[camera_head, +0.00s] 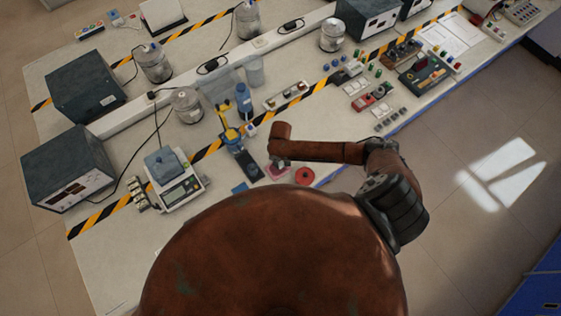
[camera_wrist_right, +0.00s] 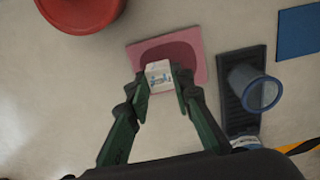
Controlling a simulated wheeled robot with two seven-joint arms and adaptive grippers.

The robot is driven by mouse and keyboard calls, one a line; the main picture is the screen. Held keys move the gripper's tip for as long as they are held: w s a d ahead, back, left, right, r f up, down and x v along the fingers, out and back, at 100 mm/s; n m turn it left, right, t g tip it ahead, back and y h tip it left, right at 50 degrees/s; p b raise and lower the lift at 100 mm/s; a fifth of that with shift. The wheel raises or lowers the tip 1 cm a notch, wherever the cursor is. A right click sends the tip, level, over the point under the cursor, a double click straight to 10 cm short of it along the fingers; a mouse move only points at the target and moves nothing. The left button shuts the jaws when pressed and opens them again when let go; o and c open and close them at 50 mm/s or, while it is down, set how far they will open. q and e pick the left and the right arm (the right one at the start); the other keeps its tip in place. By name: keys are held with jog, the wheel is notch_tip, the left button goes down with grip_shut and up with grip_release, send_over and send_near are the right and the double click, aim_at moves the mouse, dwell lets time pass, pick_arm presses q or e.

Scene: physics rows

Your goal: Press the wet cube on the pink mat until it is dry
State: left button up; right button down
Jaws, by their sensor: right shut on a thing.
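The pink mat (camera_wrist_right: 197,52) lies flat on the bench, with a darker red patch in its middle. It also shows in the head view as a small pink edge (camera_head: 277,173) beside my right gripper. A small whitish cube (camera_wrist_right: 159,73) with blue and reddish marks sits between the fingertips of my right gripper (camera_wrist_right: 160,84), which is shut on it. The cube is over the near edge of the mat's dark patch; I cannot tell whether it touches the mat. In the head view my right arm hides the cube. My left gripper is not in view.
A scale (camera_head: 178,188) and blue bottle (camera_head: 243,103) stand on the bench.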

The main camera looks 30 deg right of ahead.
aim_at(281, 162)
jog(key=shift+f, duration=0.7)
dwell(0.4)
jog(key=shift+s, duration=0.1)
dwell(1.9)
jog(key=shift+d+r+p, duration=0.3)
jog(key=shift+r+p, duration=0.4)
jog(key=shift+p, duration=0.45)
notch_tip(281, 162, up, 3)
jog(key=p, duration=0.3)
jog(key=shift+r, duration=1)
